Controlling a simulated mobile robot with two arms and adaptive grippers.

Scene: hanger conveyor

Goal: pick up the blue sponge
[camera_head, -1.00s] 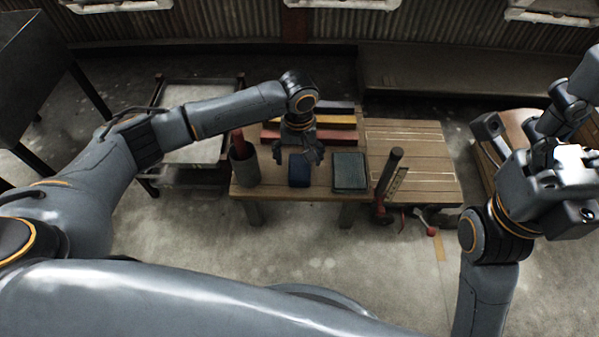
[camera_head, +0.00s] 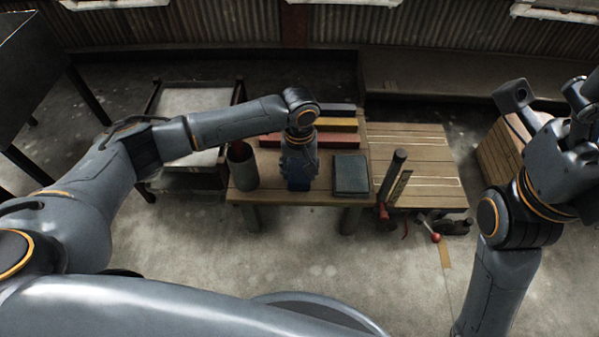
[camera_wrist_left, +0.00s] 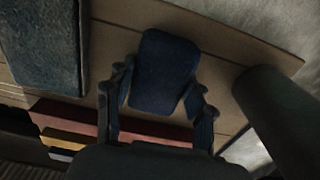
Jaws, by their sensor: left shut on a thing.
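The blue sponge (camera_wrist_left: 165,75) lies on the wooden table (camera_head: 425,165), between the two fingers of my left gripper (camera_wrist_left: 160,98) in the left wrist view. The left gripper is shut on the sponge, one finger along each long side. In the head view the left gripper (camera_head: 299,183) points down over the sponge and hides most of it. Whether the sponge touches the tabletop cannot be told. My right arm is at the right of the head view, but its fingertips are not clearly seen.
A dark green block (camera_head: 351,175) lies just right of the sponge. A grey cup (camera_head: 242,166) stands to the left. Red, yellow and dark bars (camera_head: 336,125) lie behind. A dark upright post (camera_head: 391,176) is at the table's front. A cart (camera_head: 193,105) stands left.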

